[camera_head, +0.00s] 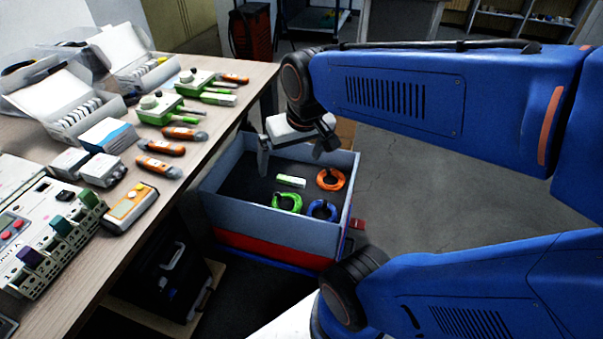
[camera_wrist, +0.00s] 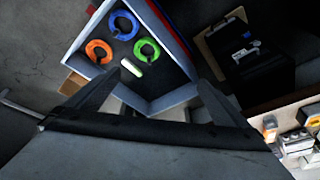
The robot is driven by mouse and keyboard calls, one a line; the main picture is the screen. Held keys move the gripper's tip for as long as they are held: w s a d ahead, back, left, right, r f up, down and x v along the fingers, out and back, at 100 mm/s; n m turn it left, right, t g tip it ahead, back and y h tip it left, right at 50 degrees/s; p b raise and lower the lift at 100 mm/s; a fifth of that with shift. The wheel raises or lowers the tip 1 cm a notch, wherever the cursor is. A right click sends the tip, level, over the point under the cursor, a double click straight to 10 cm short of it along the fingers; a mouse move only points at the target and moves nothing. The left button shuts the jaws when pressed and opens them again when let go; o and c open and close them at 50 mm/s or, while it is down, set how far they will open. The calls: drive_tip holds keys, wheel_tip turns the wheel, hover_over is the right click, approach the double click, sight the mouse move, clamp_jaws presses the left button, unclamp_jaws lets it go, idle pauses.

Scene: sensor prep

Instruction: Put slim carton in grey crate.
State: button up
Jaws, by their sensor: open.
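A small white and green block that looks like the slim carton (camera_head: 291,181) lies flat on the floor of the grey crate (camera_head: 268,222). In the wrist view the carton (camera_wrist: 131,67) is clear of the crate's walls (camera_wrist: 174,99). My gripper (camera_head: 294,154) is over the back part of the crate, above and apart from the carton. In the wrist view its two fingers (camera_wrist: 157,84) are spread wide with nothing between them.
The crate also holds a green ring (camera_head: 287,203), a blue ring (camera_head: 321,210) and an orange ring (camera_head: 331,179). The wooden table (camera_head: 235,112) at left carries several tools, boxes and devices. A black case (camera_head: 170,275) stands below it. Open floor lies to the right.

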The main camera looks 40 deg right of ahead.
drive_tip(key=s+a+n+t, duration=0.1)
drive_tip(key=s, duration=0.5)
drive_tip(key=shift+s+a+r+n, duration=0.15)
drive_tip(key=shift+a+r+n, duration=0.1)
drive_tip(key=shift+r+n, duration=0.15)
